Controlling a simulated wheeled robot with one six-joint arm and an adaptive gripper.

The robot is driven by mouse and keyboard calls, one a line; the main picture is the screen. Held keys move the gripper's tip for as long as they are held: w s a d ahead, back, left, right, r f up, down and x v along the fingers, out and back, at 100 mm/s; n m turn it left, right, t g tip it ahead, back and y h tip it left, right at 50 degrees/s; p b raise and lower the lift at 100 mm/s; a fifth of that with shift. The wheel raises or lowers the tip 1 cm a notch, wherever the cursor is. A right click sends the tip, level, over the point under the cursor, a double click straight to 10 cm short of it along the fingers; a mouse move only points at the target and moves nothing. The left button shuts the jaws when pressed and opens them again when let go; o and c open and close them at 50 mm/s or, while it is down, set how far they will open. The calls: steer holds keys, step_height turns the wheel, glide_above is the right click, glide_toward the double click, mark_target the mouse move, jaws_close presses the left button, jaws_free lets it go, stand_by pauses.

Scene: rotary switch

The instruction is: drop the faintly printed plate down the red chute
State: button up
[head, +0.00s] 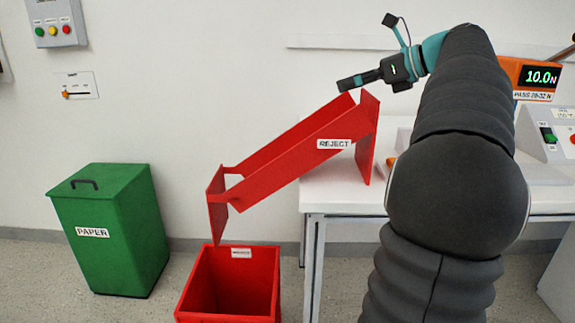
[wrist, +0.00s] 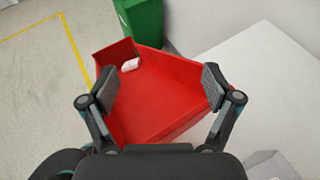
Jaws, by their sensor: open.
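The red chute (head: 300,148), marked REJECT, slopes down to the left from the table edge to above a red bin (head: 230,285). My gripper (head: 345,84) is above the chute's upper end. In the wrist view my gripper (wrist: 160,84) has its fingers wide apart with nothing between them, over the red chute floor (wrist: 160,105). A small white piece (wrist: 131,64) shows near the chute's far lower end, apart from the fingers. It looks like the plate, but any print on it is too small to make out. The bin's inside looks empty where visible.
A green PAPER bin (head: 112,235) with a closed lid stands at the left. The white table (head: 340,193) carries the chute's upper end. A force display (head: 537,77) reads 10.0 N, and a control box (head: 555,133) sits at the right.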

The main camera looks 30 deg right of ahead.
steer(key=v, duration=1.2)
steer(key=w+a+f+n+g+h, duration=0.1)
steer(key=a+f+n+g, duration=0.1)
steer(key=a+f+n, duration=0.45)
steer(key=w+a+f+n+g, duration=0.15)
steer(key=a+f, duration=0.25)
steer(key=a, duration=0.6)
steer(key=w+a+f+n+g+h, duration=0.15)
steer(key=a+f+n, duration=0.3)
steer(key=a, duration=0.45)
steer(key=s+a+f+n+h, duration=0.1)
steer(key=s+a+f+n, duration=0.2)
steer(key=f+n, duration=0.3)
steer(key=s+a+f+n+g+h, duration=0.1)
steer(key=s+a+f+n, duration=0.3)
steer(key=s+f+n, duration=0.2)
steer(key=s+a+f+n+h, duration=0.1)
steer(key=s+a+f+n, duration=0.3)
steer(key=f, duration=0.5)
steer(key=shift+s+a+f+n, duration=0.25)
steer(key=shift+s+f+n, duration=0.1)
steer(key=shift+n, duration=0.7)
